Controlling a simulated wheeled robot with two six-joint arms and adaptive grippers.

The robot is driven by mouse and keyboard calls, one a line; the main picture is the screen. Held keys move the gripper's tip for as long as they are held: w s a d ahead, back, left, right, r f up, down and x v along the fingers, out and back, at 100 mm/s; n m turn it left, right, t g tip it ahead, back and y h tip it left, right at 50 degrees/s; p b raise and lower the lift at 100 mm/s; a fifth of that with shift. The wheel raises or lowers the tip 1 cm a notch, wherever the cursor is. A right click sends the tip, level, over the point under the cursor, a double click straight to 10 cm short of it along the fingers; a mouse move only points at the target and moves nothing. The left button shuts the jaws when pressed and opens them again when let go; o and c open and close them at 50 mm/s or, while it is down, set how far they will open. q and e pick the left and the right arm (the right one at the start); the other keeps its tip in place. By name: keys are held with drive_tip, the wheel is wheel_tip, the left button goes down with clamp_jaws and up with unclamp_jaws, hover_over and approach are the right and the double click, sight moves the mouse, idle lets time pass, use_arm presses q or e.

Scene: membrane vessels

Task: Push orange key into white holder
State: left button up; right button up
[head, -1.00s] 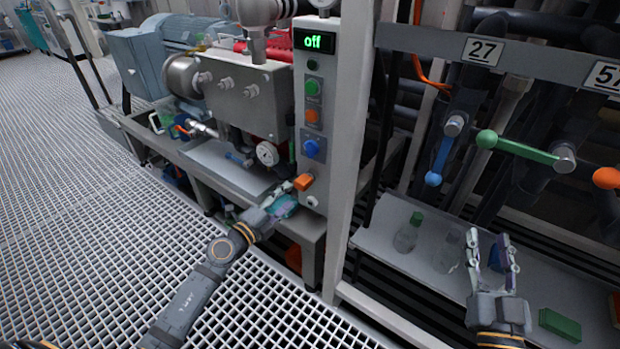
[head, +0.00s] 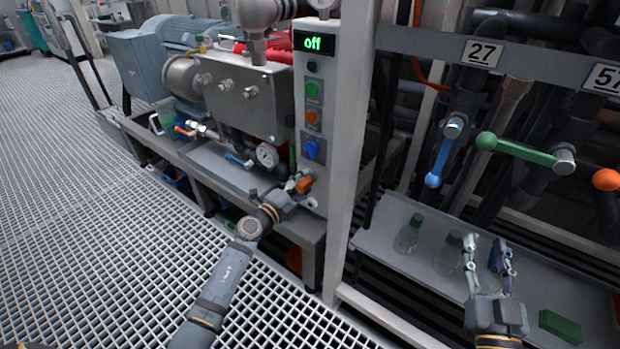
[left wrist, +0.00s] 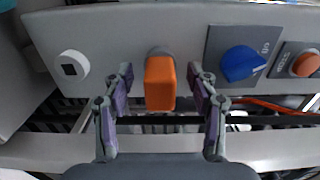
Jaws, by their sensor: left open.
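The orange key (head: 305,185) sticks out of the lower part of the grey control panel. In the left wrist view the orange key (left wrist: 160,84) sits in a grey round socket (left wrist: 160,52). My left gripper (head: 297,182) is at the key. Its open fingers (left wrist: 160,88) stand on either side of the key, with gaps on both sides. The white holder (left wrist: 72,67), round with a dark square hole, is left of the key in the wrist view and looks empty. In the head view the white holder (head: 312,203) is just below the key. My right gripper (head: 486,242) is open and empty above the shelf.
A blue knob (left wrist: 243,63) and an orange button (left wrist: 305,64) are on the same panel. Flasks (head: 408,236) and a green block (head: 560,325) are on the right shelf (head: 400,262). A pressure gauge (head: 267,156) is left of the panel.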

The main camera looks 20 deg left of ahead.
sight(298, 188)
use_arm(q)
drive_tip(key=shift+p, duration=0.55)
idle(1.0)
clamp_jaws()
idle(0.5)
drive_tip(key=shift+s, duration=0.1)
drive_tip(key=shift+p+v, duration=0.35)
drive_tip(key=shift+v, duration=0.55)
drive_tip(key=shift+p+v, duration=0.3)
drive_tip(key=shift+v, duration=1.7)
